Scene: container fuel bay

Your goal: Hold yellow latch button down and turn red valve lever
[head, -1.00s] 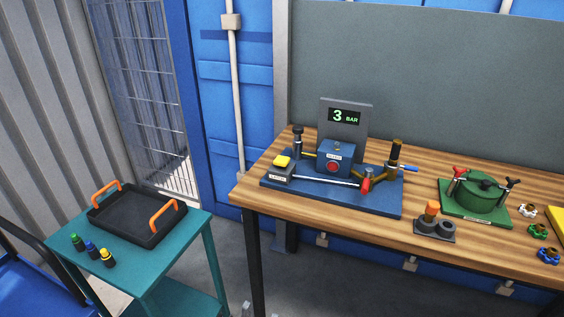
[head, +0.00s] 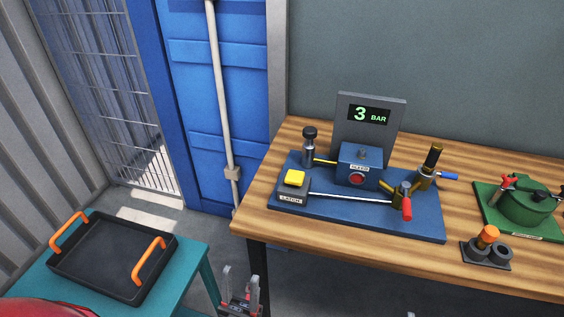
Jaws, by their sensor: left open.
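The yellow latch button (head: 295,177) sits on a dark block marked LATCH at the left end of a blue base plate (head: 345,207) on the workbench. The red valve lever (head: 406,208) is at the plate's right front, on a brass-coloured valve, pointing toward the bench's front edge. A thin rod runs from the latch block to this valve. My left gripper (head: 241,290) is open and empty at the bottom edge, below and in front of the bench, apart from the button and lever. My right gripper is not clearly seen.
A display panel (head: 367,120) reads 3 BAR behind a blue box (head: 360,166) with a red button. A blue-handled valve (head: 430,168) stands right of it. A green pot (head: 524,207) and an orange-capped fitting (head: 487,237) are further right. A black tray (head: 108,262) rests on the teal cart.

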